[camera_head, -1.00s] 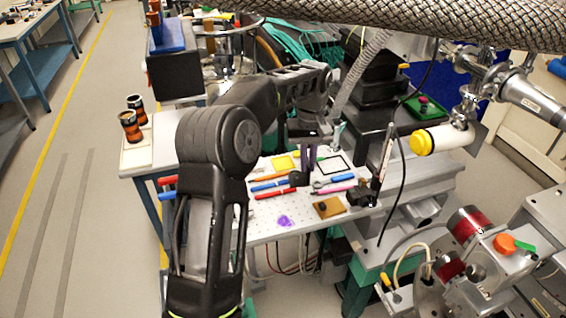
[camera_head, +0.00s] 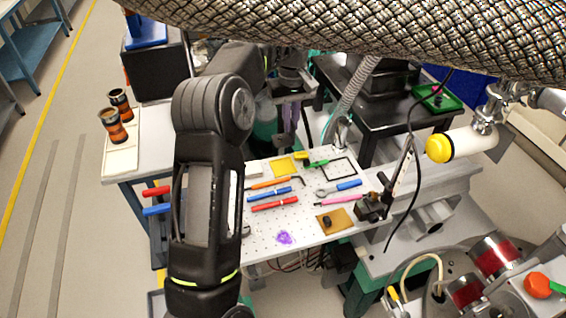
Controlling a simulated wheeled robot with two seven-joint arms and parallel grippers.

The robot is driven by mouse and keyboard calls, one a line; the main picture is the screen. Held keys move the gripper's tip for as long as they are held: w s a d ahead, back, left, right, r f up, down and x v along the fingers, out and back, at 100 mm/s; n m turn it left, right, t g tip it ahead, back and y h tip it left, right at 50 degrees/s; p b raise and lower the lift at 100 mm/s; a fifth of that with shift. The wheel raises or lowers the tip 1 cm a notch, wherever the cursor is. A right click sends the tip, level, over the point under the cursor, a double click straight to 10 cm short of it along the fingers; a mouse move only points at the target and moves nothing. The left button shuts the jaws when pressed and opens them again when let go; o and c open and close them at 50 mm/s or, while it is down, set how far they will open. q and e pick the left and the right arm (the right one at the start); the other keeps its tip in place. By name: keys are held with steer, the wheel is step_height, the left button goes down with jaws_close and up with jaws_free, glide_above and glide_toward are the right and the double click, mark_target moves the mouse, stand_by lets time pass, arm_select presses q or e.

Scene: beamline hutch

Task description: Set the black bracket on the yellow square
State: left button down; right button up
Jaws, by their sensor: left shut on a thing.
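The yellow square (camera_head: 283,166) lies flat at the back of the white perforated board (camera_head: 262,222), bare on top as far as I can see. My left gripper (camera_head: 289,126) hangs above and behind it, past the board's back edge, with its fingers pointing down. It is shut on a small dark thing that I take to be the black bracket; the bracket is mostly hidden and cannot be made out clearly. My right gripper is not in view.
Near the square lie a green-handled tool (camera_head: 316,162), an orange screwdriver (camera_head: 262,184), a blue marker (camera_head: 268,194) and a red marker (camera_head: 274,203). A braided hose (camera_head: 400,32) crosses the top.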

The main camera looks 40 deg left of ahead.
mark_target(291, 135)
arm_select(q)
steer(key=shift+w+a+f+p, duration=0.1)
steer(key=shift+f+p, duration=0.25)
steer(key=shift+f, duration=2.2)
step_height(291, 135, down, 4)
steer(key=shift+f+p, duration=0.1)
steer(key=shift+p, duration=0.4)
steer(key=shift+f, duration=0.4)
steer(key=c, duration=2)
jaws_free()
steer(key=shift+f, duration=0.2)
steer(key=o, duration=0.5)
